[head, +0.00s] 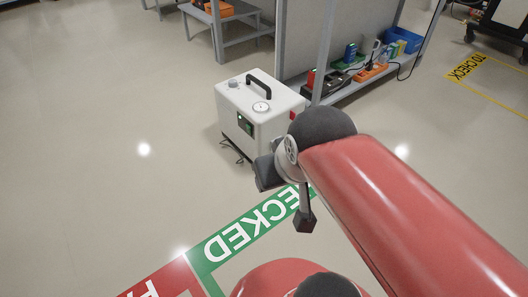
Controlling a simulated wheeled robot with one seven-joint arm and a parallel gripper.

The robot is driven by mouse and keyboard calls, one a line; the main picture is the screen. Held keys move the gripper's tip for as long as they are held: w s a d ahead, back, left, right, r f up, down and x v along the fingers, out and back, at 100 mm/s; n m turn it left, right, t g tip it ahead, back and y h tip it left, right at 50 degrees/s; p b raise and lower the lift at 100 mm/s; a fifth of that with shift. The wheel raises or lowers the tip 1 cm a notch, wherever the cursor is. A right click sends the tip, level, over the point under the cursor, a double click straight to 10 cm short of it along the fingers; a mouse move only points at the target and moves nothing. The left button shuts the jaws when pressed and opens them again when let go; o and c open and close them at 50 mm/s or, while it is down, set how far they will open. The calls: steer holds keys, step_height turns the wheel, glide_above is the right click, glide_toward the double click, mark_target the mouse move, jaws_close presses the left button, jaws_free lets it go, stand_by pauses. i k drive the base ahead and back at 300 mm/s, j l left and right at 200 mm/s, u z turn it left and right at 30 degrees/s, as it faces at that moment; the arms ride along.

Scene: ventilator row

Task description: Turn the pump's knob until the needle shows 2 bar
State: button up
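The pump is a white box (262,122) standing on the floor, upper middle of the head view. On its top are a black carry handle (259,84), a small grey knob (233,84) at the back left, and a round white gauge (261,107) near the front. The needle and scale are too small to read. My gripper (287,197) is in front of and below the pump in the picture, apart from the knob. It is partly hidden by my wrist, and its finger opening is unclear. I see nothing held in it.
A grey shelf (345,88) with power strips and boxes stands close behind right. A small table (225,12) is at the back. Green floor marking (245,238) lies in front. The floor left of the pump is clear.

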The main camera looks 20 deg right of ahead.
mark_target(233, 82)
steer(key=k+j, duration=0.1)
steer(key=k, duration=0.2)
steer(key=i+l, duration=0.1)
steer(key=i, duration=0.35)
steer(key=i+u, duration=0.1)
steer(key=i, duration=0.35)
steer(key=i+l, duration=0.2)
steer(key=i, duration=0.25)
steer(key=i+l+u, duration=0.15)
steer(key=i, duration=0.25)
